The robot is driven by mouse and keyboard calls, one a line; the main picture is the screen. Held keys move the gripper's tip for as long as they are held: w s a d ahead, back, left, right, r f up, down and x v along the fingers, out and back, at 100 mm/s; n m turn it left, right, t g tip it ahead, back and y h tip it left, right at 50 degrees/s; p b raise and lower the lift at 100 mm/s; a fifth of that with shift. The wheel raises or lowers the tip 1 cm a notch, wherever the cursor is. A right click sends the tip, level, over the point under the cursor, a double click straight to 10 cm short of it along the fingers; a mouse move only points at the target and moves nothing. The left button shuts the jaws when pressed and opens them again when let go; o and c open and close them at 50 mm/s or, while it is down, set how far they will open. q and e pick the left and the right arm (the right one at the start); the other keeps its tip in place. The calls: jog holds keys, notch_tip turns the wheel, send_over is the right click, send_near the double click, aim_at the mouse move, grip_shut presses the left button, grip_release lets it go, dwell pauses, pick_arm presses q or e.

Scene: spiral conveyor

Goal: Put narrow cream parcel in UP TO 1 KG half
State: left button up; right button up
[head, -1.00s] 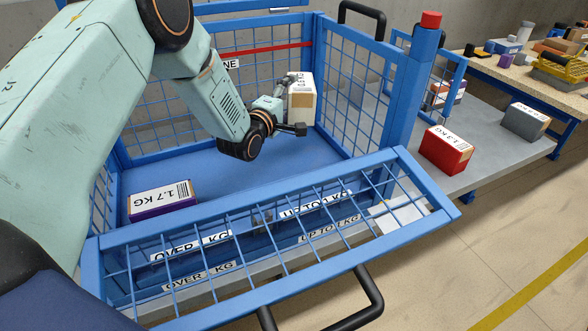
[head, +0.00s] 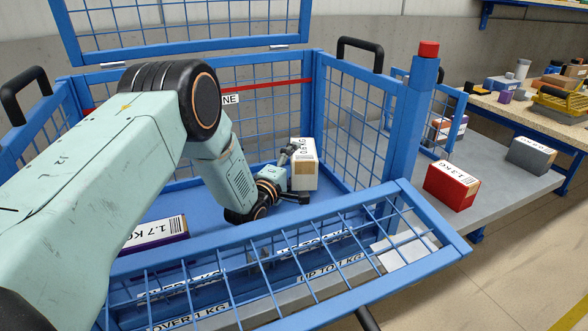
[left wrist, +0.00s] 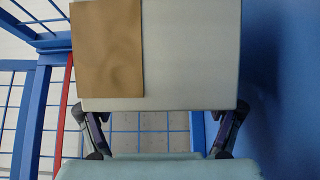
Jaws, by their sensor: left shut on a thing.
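The narrow cream parcel (head: 304,171) has a brown patch and a printed label on top. My left gripper (head: 295,172) is shut on it inside the blue mesh cage, on the right side near the back corner. In the left wrist view the parcel (left wrist: 190,55) fills the top middle between the two fingers (left wrist: 160,135). I cannot tell whether its underside touches the cage floor. The UP TO 1 KG label (head: 330,269) is on the right part of the cage front, and the OVER 1 KG label (head: 190,317) is on the left part. My right gripper is not in view.
A purple parcel marked 1.7 KG (head: 155,233) lies in the cage's left half. A lowered mesh front flap (head: 440,246) runs across the front. A red parcel (head: 450,184) and a grey parcel (head: 528,156) stand on the grey surface to the right, beyond a blue post (head: 411,130).

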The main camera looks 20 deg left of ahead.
pick_arm(q)
jog(key=shift+w+d+f, duration=0.1)
jog(key=shift+w+f, duration=0.05)
jog(key=shift+d+r, duration=0.15)
jog(key=shift+r, duration=0.1)
jog(key=shift+f, duration=0.2)
jog(key=shift+f+b, duration=0.3)
jog(key=shift+f, duration=0.15)
jog(key=o, duration=1.6)
jog(key=shift+f, duration=0.15)
jog(key=shift+o, duration=0.6)
jog(key=shift+s, duration=0.2)
